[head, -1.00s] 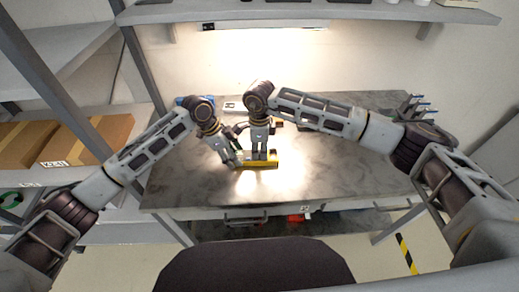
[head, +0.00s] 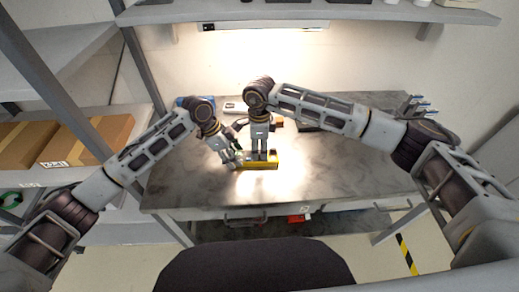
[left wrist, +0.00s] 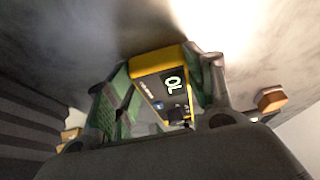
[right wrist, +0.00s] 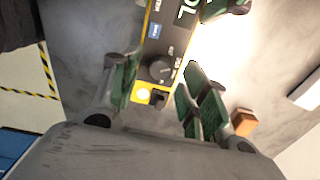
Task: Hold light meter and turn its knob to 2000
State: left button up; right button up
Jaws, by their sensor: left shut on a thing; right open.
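The light meter (head: 262,165) is a yellow and dark device lying on the grey table. Its display reads "OL" in the left wrist view (left wrist: 172,83). My left gripper (head: 238,164) is shut on the meter's body at its left end, one finger on each side. In the right wrist view, the meter's dark round knob (right wrist: 160,67) shows between the fingers of my right gripper (right wrist: 158,88). That gripper is open, pointing down over the meter's knob end, with a finger on each side. The knob's exact setting is too small to read.
A small orange-brown block (right wrist: 244,122) lies on the table (head: 330,170) near the meter. Blue-handled items (head: 420,105) stand at the table's back right. A shelf (head: 310,12) hangs above. The table's front and right are clear.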

aim_at(259, 152)
notch_tip(259, 152, up, 11)
jog(key=shift+f, duration=0.2)
dwell(0.3)
dwell(0.3)
jog(key=n, duration=0.6)
jog(key=shift+s+a+f+n, duration=0.1)
jog(key=shift+a+n, duration=0.1)
jog(key=shift+n, duration=0.2)
dwell(0.4)
jog(key=shift+f, duration=0.2)
jog(key=shift+f, duration=5.8)
jog(key=shift+c, duration=0.4)
